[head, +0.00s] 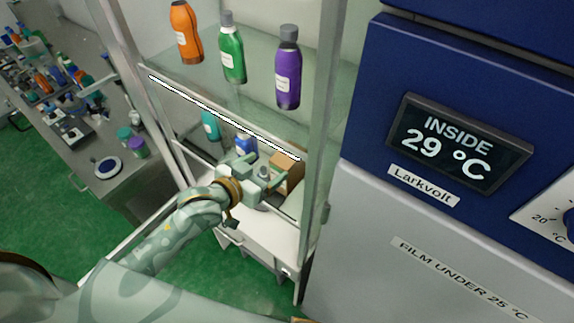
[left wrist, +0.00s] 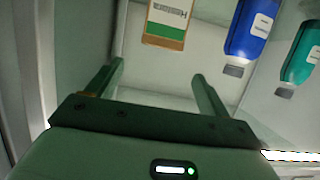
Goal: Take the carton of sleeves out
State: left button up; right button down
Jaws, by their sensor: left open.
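The carton (head: 288,160), a brown box, stands on the cabinet's lower shelf at its right end. In the left wrist view a carton (left wrist: 168,22) with a white label and a green band shows at the top edge, cut off by the frame. My left gripper (head: 267,174) is in front of the carton and hides part of it. In the left wrist view the two fingers (left wrist: 158,72) are apart with nothing between them, and the carton lies beyond their tips. My right gripper is in neither view.
Blue (head: 245,144) and teal (head: 210,126) bottles stand left of the carton. Orange (head: 186,32), green (head: 231,52) and purple (head: 288,70) bottles stand on the shelf above. The cabinet's upright frame (head: 322,120) is close on the right. A cluttered bench (head: 95,165) is at left.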

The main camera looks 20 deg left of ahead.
aim_at(285, 157)
pick_arm(q)
jog(key=x, duration=0.6)
jog(key=shift+s+d, duration=0.1)
jog(key=x, duration=0.2)
jog(key=f+x, duration=0.1)
jog(key=x, duration=0.2)
jog(key=shift+s+r, duration=0.1)
jog(key=shift+s, duration=0.1)
jog(key=c, duration=0.7)
jog(key=shift+w, duration=0.1)
jog(key=c, duration=1)
